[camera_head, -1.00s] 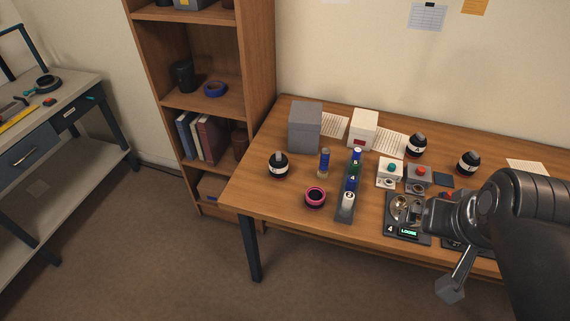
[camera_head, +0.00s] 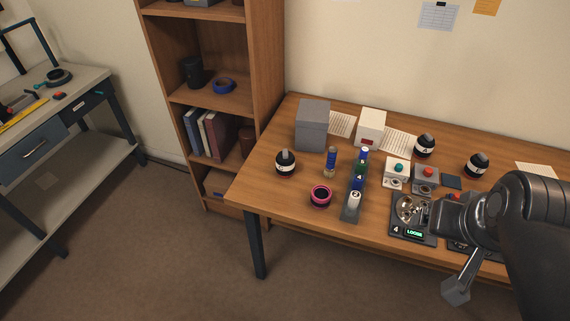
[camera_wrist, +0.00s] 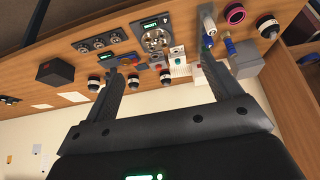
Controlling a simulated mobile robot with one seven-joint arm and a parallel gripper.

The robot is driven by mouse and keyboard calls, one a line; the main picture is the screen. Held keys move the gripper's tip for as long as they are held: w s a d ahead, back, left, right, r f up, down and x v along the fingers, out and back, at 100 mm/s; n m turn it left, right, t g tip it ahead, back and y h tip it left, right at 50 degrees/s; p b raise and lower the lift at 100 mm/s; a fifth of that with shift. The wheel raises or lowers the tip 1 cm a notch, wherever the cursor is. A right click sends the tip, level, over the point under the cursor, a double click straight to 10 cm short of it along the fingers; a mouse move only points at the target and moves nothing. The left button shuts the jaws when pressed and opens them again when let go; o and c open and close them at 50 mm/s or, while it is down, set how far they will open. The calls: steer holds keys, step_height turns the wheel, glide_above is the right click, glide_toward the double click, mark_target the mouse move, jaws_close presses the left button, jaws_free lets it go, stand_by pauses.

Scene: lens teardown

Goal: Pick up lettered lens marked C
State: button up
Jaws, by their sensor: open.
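Several black lens barrels with white bands stand on the wooden table. One (camera_head: 285,163) is at the left, one (camera_head: 424,146) at the back, and one (camera_head: 477,164) at the right. Their letters are too small to read surely, so I cannot tell which is C. In the wrist view, banded barrels show at left (camera_wrist: 94,83), middle (camera_wrist: 165,77) and right (camera_wrist: 268,28). My gripper (camera_wrist: 160,62) is open and empty, its fingers spread wide with the table beyond them. In the head view its hand is over the table's right front, near the station marked 4.
Station 4 (camera_head: 399,229) has a round metal dish and a display reading LOOSE. The left front of the table is mostly clear.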

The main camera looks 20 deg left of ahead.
steer(key=w+a+n, duration=0.1)
steer(key=w+a, duration=0.4)
steer(key=w, duration=0.5)
steer(key=n+g+y, duration=0.2)
steer(key=n, duration=0.1)
glide_above(285, 152)
steer(key=s+d, duration=0.2)
steer(key=s, duration=0.1)
step_height(285, 152, down, 16)
steer(key=x, duration=0.5)
steer(key=shift+w+d, duration=0.1)
steer(key=shift+w, duration=0.2)
steer(key=shift+t, duration=0.3)
steer(key=shift+a+x, duration=0.15)
steer(key=shift+x, duration=1.2)
steer(key=shift+a+x, duration=0.15)
steer(key=shift+x, duration=1.2)
steer(key=shift+s, duration=0.1)
steer(key=shift+c, duration=0.5)
steer(key=shift+r, duration=0.1)
steer(key=c, duration=1.3)
